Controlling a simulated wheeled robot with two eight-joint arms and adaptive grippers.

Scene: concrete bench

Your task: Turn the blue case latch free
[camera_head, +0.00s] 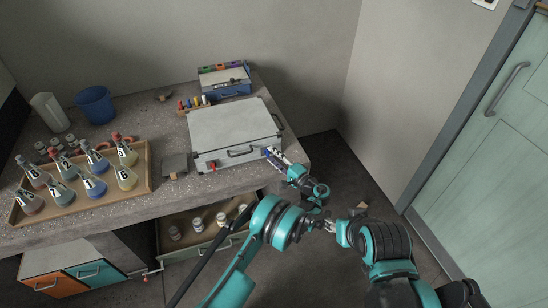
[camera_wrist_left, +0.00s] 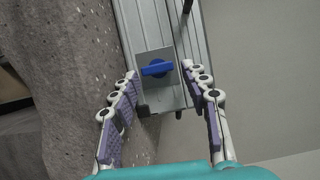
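The silver case (camera_head: 232,122) lies closed on the bench, its front side toward me. In the left wrist view, the blue case latch (camera_wrist_left: 157,69) is a blue knob on a square metal plate (camera_wrist_left: 152,56), its bar lying across the case's side. My left gripper (camera_wrist_left: 160,77) is open, with one finger on each side of the latch and a gap to it on both sides. In the head view this gripper (camera_head: 274,157) is at the case's front right corner and largely covers the latch. My right gripper (camera_head: 326,226) hangs in front of the bench, small and unclear.
A red latch (camera_head: 212,165) and a dark handle (camera_head: 240,152) are on the case's front. A wooden tray (camera_head: 150,176) of flasks stands at left, a blue toolbox (camera_head: 225,82) behind. An open drawer (camera_head: 180,252) with jars is below the bench.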

